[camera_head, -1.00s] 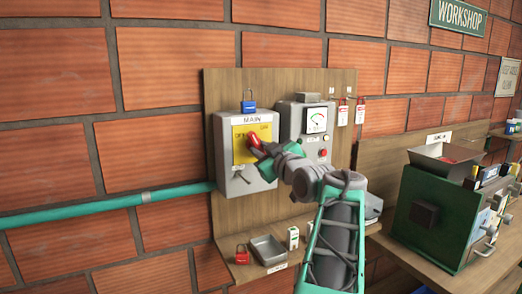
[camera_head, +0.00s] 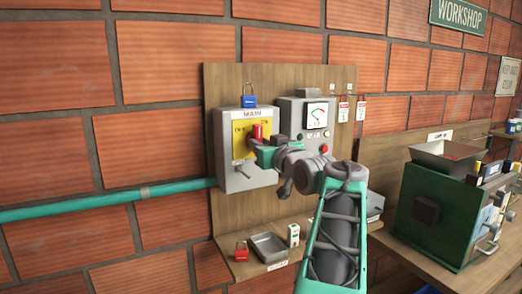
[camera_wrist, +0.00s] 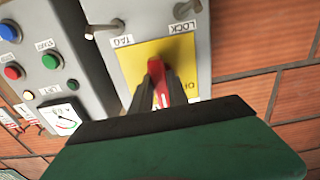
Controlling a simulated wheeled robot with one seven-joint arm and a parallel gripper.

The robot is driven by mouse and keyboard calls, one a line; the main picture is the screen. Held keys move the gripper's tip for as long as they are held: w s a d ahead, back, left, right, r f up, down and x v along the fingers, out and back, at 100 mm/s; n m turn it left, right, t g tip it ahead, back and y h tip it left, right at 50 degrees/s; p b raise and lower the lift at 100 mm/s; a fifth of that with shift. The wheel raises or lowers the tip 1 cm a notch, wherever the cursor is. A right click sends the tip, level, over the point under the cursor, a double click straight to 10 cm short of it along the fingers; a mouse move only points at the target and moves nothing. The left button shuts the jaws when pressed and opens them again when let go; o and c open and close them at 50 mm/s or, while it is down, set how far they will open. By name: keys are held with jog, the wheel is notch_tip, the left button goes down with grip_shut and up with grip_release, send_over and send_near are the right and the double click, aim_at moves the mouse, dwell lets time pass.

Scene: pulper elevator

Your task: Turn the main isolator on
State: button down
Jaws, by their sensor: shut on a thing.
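The main isolator is a grey box (camera_head: 232,178) labelled MAIN, on a wooden board on the brick wall. Its yellow plate (camera_head: 241,146) carries a red handle (camera_head: 257,131), which stands about upright in the head view. My gripper (camera_head: 257,140) is shut on the red handle from the front right. In the wrist view the red handle (camera_wrist: 157,70) sits between the dark fingers of my gripper (camera_wrist: 158,88). The fingers hide part of the handle and plate. The plate's small lettering is only partly readable.
A red padlock (camera_head: 242,252) and a metal tray (camera_head: 268,247) are on the shelf below. A green machine (camera_head: 436,213) stands at right.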

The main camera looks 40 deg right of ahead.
dwell(0.3)
jog(key=c, duration=1.3)
grip_release()
jog(key=b+v, duration=0.2)
jog(key=v, duration=0.5)
jog(key=shift+s+a, duration=0.1)
jog(key=shift+s, duration=0.3)
